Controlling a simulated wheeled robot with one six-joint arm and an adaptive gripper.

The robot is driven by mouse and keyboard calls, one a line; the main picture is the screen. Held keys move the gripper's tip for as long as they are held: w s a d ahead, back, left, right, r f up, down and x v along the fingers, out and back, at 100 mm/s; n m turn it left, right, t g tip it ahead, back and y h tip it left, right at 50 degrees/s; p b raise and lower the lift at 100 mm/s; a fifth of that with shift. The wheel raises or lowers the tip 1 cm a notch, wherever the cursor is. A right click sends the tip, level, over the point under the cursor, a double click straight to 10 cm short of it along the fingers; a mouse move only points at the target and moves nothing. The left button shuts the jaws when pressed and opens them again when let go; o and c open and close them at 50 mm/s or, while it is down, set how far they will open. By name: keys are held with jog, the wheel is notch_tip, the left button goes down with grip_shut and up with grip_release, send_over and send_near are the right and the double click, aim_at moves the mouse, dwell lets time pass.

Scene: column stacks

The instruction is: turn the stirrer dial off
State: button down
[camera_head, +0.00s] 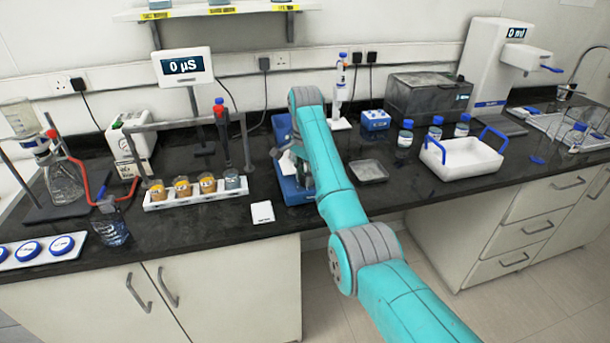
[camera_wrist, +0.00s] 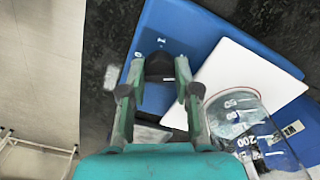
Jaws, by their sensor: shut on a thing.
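The blue stirrer (camera_wrist: 180,32) fills the middle of the wrist view, with a white square plate on top. Its black dial (camera_wrist: 158,67) is on the blue front, near printed marks "0" and "1". My gripper (camera_wrist: 160,76) has its fingers on either side of the dial and is shut on it. The dial's pointer cannot be made out clearly. A clear beaker (camera_wrist: 240,112) with graduations stands on the plate, to the right of the fingers.
A white card (camera_head: 262,212) lies left of the stirrer. A rack of small cups (camera_head: 195,192) stands further left. A grey shallow tray (camera_head: 368,171) lies to the right, then a white basket (camera_head: 460,160) with blue handles. Dark bench top is clear between them.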

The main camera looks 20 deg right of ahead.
jog(key=n, duration=0.4)
jog(key=shift+n, duration=0.3)
jog(key=n, duration=0.3)
jog(key=shift+n, duration=0.4)
jog(key=n, duration=1.8)
jog(key=shift+n, duration=2.1)
